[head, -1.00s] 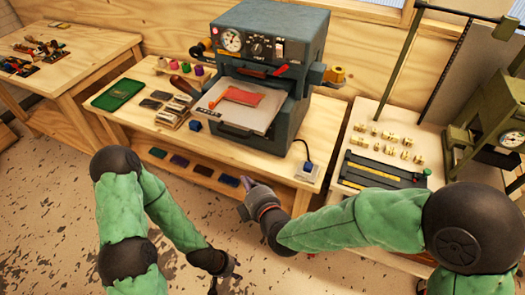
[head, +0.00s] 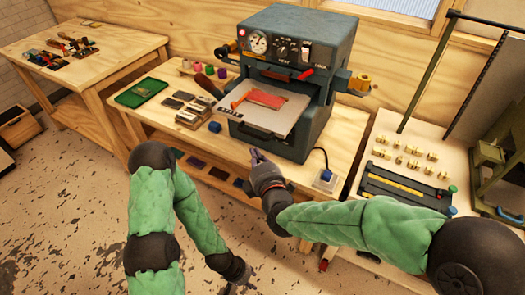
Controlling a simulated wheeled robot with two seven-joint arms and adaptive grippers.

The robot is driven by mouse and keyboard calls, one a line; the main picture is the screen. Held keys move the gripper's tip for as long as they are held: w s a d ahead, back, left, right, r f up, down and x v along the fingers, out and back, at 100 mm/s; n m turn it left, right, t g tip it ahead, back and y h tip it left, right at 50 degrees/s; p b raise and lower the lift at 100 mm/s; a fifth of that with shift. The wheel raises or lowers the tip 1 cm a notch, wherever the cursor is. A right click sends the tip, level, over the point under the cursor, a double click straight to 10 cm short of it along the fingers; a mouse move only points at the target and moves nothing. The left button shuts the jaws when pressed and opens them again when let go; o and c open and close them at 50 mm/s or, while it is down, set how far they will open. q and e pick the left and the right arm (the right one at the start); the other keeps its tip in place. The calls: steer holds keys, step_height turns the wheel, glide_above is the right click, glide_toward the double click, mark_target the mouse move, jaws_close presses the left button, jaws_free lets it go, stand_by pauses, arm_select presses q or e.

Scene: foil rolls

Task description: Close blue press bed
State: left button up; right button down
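The blue-grey press (head: 301,55) stands on the middle wooden table, with a gauge and knobs on its front. Its bed (head: 265,121), a pale plate, is slid out toward me. A red-orange piece (head: 268,98) lies on the bed. My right gripper (head: 255,156) is just below and in front of the bed's front edge; whether it touches cannot be told. Its fingers look close together. My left gripper (head: 232,289) hangs low over the floor at the bottom of the view, partly cut off, its fingers too small to judge.
Stacked blocks (head: 192,112), a green tray (head: 142,92) and small coloured spools (head: 209,70) lie left of the press. A small box with a cable (head: 325,180) is at the table's right front. The right table (head: 395,135) holds brass pieces and a black-yellow tool.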

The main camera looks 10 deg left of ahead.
arm_select(q)
steer(key=shift+f+b, duration=0.6)
steer(key=shift+f, duration=0.15)
arm_select(e)
steer(key=shift+w+d+f, duration=0.15)
steer(key=shift+w+d, duration=0.05)
steer(key=shift+w, duration=0.45)
steer(key=shift+w+d+f, duration=0.15)
steer(key=shift+w, duration=0.55)
steer(key=shift+w+d+f, duration=0.15)
steer(key=shift+w+d, duration=0.05)
steer(key=shift+w, duration=0.45)
